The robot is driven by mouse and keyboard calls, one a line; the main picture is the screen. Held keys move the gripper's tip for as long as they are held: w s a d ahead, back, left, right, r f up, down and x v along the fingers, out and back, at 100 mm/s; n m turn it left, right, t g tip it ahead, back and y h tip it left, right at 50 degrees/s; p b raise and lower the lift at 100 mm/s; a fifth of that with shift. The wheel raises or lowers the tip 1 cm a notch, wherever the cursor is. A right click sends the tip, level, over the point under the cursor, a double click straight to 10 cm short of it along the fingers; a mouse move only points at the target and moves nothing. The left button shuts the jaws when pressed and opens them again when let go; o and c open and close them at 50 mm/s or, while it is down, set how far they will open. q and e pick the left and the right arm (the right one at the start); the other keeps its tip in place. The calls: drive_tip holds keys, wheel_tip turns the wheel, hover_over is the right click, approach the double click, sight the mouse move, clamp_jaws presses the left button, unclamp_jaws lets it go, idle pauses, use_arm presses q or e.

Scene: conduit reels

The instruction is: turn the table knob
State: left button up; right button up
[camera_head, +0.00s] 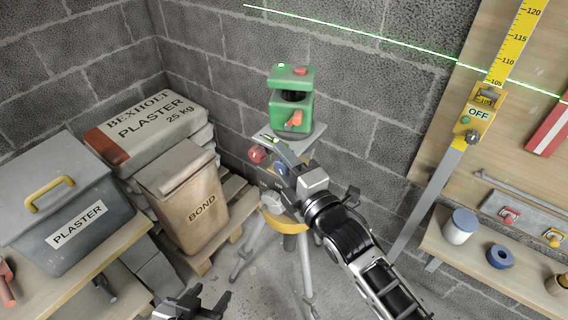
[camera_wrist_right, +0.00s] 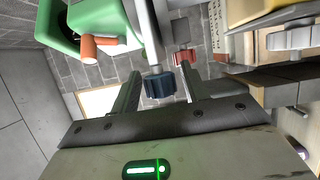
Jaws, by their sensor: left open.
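A green laser level (camera_head: 292,104) sits on a small grey table plate (camera_head: 303,140) atop a tripod (camera_head: 304,262). Below the plate are a red knob (camera_head: 257,154) and a dark blue knob (camera_head: 281,168). In the right wrist view the dark blue knob (camera_wrist_right: 160,86) is between the fingers of my right gripper (camera_wrist_right: 160,88), with gaps on both sides; the red knob (camera_wrist_right: 184,57) is beyond. My right gripper (camera_head: 276,166) is open at the tripod head and hides part of it. My left gripper (camera_head: 197,304) is open and empty at the bottom edge, away from the tripod.
A grey plaster bin (camera_head: 70,215), plaster bags (camera_head: 147,128) and a bond sack (camera_head: 185,200) stand left of the tripod. A yellow staff (camera_head: 506,55) with a yellow receiver (camera_head: 480,112) leans at right. A wooden shelf (camera_head: 470,247) holds a cup and tape.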

drive_tip(key=b+v, duration=0.2)
drive_tip(key=v, duration=1.4)
drive_tip(key=s+d+f+m+g+h, duration=0.2)
drive_tip(key=s+d+f+m+h, duration=0.1)
drive_tip(key=f+m, duration=0.6)
drive_tip(key=s+d+f+m+g+h, duration=0.3)
drive_tip(key=f+m, duration=0.6)
drive_tip(key=m, duration=0.3)
drive_tip(key=shift+f+m+h, duration=0.15)
drive_tip(key=shift+m+h, duration=0.15)
drive_tip(key=shift+h, duration=0.1)
